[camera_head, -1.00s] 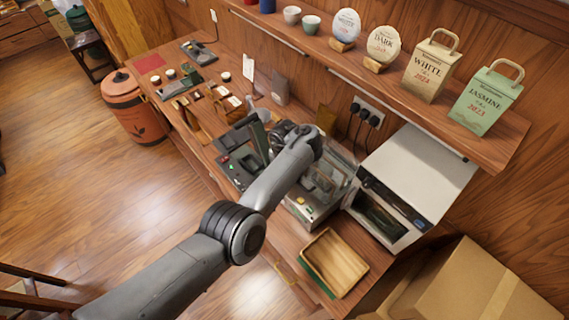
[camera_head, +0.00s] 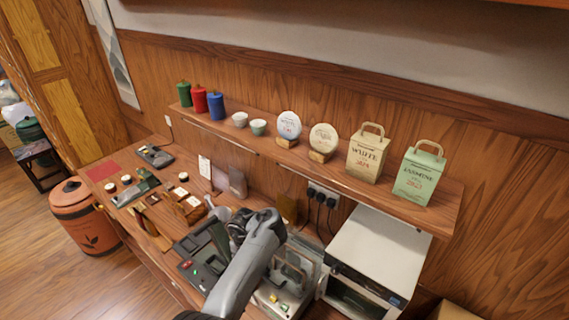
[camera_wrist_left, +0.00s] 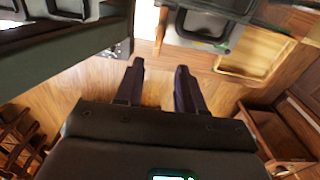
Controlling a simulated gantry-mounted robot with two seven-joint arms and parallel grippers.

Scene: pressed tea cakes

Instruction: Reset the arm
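One of my grey arms (camera_head: 250,262) rises from the bottom middle of the head view and reaches over the counter in front of the machines. Its gripper end is dark and mostly hidden behind the arm. In the left wrist view my left gripper (camera_wrist_left: 160,70) has its two dark fingers apart, with nothing between them. Wooden floor (camera_wrist_left: 158,92) shows between and below the fingers. My right gripper is not in view.
A black press-like machine (camera_head: 203,256) and a white-topped oven-like box (camera_head: 380,248) stand on the counter. A wooden tray (camera_wrist_left: 257,50) lies upper right in the left wrist view.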

